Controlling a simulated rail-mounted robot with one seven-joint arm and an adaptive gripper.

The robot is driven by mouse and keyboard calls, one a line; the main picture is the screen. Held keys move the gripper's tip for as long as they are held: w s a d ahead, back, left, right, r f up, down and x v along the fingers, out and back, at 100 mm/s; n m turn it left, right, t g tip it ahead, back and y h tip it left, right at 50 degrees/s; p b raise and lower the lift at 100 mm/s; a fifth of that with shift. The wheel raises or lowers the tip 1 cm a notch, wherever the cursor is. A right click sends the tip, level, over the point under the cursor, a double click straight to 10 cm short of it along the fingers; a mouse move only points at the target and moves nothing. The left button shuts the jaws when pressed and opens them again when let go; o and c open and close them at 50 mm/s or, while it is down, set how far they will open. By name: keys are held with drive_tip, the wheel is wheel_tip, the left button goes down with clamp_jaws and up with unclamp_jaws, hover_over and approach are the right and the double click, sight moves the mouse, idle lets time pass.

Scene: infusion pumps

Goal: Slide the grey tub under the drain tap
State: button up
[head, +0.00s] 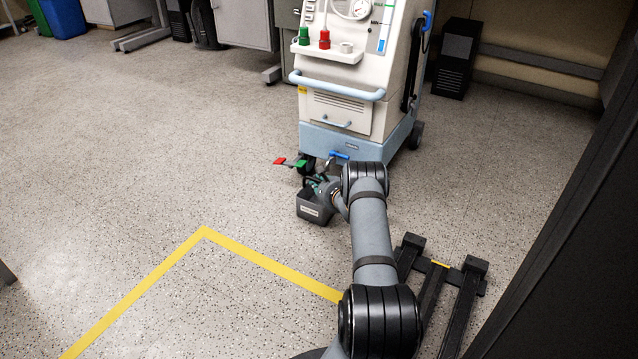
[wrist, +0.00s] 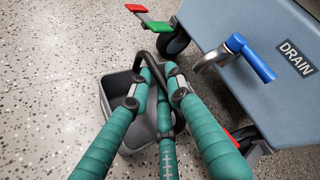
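The grey tub (head: 312,207) stands on the floor at the front left of the white and blue machine, with a pale label on its near side. In the wrist view the tub (wrist: 106,98) is partly hidden behind my gripper's teal fingers. My gripper (wrist: 158,78) is over the tub, and its fingers come close together near a curved black part. The drain tap (wrist: 215,60), a metal spout with a blue lever, sticks out of the machine beside the DRAIN label, right of the tub. It also shows in the head view (head: 338,156).
The machine (head: 340,95) stands on castors, with red and green pedals (wrist: 140,16) low at its front left. A black floor frame (head: 440,285) lies right of my arm. Yellow tape (head: 204,232) marks the floor. Floor to the left is clear.

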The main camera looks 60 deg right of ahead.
drive_tip(key=o, duration=0.4)
drive_tip(key=shift+s, duration=0.1)
drive_tip(key=v, duration=1.2)
drive_tip(key=x, duration=1.2)
drive_tip(key=shift+r, duration=0.35)
drive_tip(key=shift+f, duration=0.1)
